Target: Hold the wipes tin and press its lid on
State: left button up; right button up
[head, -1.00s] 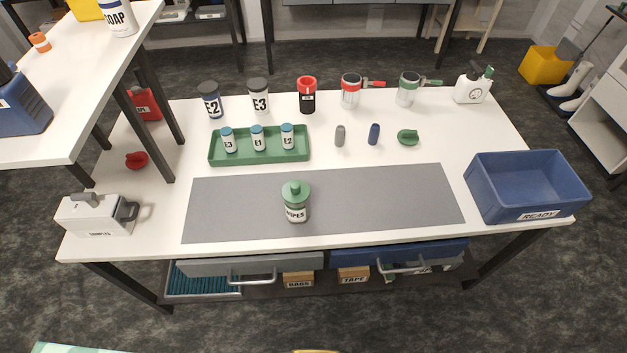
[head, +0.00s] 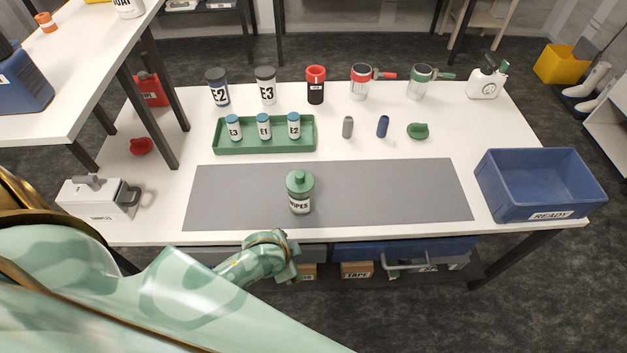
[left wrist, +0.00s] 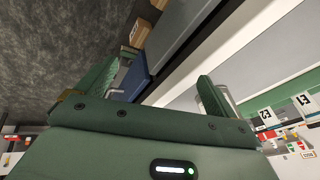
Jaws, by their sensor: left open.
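The wipes tin (head: 300,205) stands upright on the grey mat, white with a green top. Its green lid (head: 299,180) sits on top; I cannot tell how firmly it is seated. My left gripper (head: 287,257) is at the table's front edge, in front of the tin and apart from it in the head view. In the left wrist view its two green fingers (left wrist: 155,90) are spread with nothing held between them. A pale rounded shape partly behind one finger there is too hidden to name. My right gripper is in neither view.
The grey mat (head: 395,190) is clear around the tin. A green tray (head: 265,148) with several small bottles lies behind it. A blue READY bin (head: 530,205) stands at the right. Drawers (head: 425,248) lie under the front edge, near my left arm.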

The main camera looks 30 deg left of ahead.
pick_arm(q)
jog(key=w+d+r+m+g+h, duration=0.15)
jog(key=w+r+m, duration=0.35)
jog(key=w+r, duration=0.8)
jog(key=w+a+r+m+g, duration=0.1)
jog(key=a+r, duration=0.3)
jog(key=r, duration=0.3)
jog(key=w+a+r+m+g, duration=0.1)
jog(key=w+a+r+g, duration=0.1)
jog(key=a+r, duration=0.3)
notch_tip(320, 180, up, 3)
jog(key=shift+r+m+p, duration=0.15)
jog(key=shift+m+p, duration=0.25)
jog(key=b, duration=0.4)
send_over(302, 173)
jog(key=f, duration=1.1)
jog(key=shift+a, duration=0.3)
